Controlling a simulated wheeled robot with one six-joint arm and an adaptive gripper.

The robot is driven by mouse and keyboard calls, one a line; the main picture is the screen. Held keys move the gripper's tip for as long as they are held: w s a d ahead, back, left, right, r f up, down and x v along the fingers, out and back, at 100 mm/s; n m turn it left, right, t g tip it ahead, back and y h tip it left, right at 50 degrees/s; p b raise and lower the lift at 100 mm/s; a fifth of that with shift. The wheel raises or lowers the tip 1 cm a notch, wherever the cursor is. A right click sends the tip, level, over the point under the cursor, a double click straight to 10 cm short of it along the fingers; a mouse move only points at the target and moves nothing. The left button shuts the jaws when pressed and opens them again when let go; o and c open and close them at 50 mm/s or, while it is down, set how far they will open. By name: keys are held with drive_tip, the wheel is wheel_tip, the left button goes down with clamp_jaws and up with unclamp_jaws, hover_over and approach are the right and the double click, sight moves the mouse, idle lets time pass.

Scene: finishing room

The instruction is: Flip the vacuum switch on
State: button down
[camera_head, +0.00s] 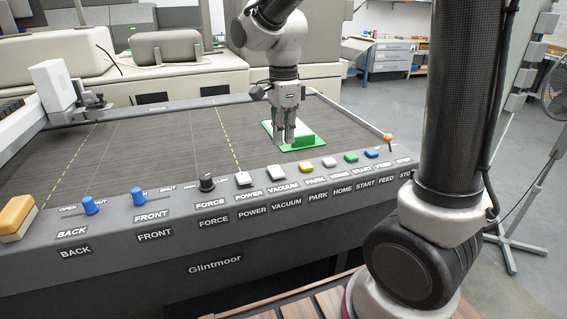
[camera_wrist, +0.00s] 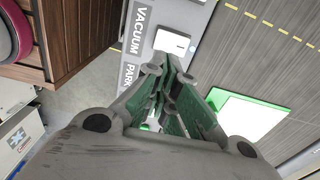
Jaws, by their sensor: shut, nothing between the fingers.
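The vacuum switch (camera_head: 277,172) is a small white rocker on the sloped front panel, above the VACUUM label. It also shows in the wrist view (camera_wrist: 173,42), beside its label, just beyond the fingertips. Whether it is on or off I cannot tell. My gripper (camera_head: 284,140) is shut and empty, pointing down, behind the panel's row of controls in the head view. In the wrist view my gripper (camera_wrist: 168,68) has its fingers together near the switch, apparently apart from it. The fingers partly hide the panel beyond PARK.
The similar white power switch (camera_head: 243,178) is left of the vacuum switch; the yellow park button (camera_head: 305,166) is right. A force knob (camera_head: 207,183) stands farther left. A green-and-white piece (camera_head: 312,141) lies on the flat grey bed (camera_head: 165,150) by my gripper.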

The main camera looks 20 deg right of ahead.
sight(284, 177)
wheel_tip(284, 177, down, 8)
drive_tip(key=shift+f, duration=0.1)
idle(0.4)
drive_tip(key=shift+s+f, duration=0.15)
drive_tip(key=shift+f, duration=0.25)
drive_tip(key=shift+r, duration=0.1)
drive_tip(key=shift+w+r, duration=0.3)
drive_tip(key=shift+w, duration=0.5)
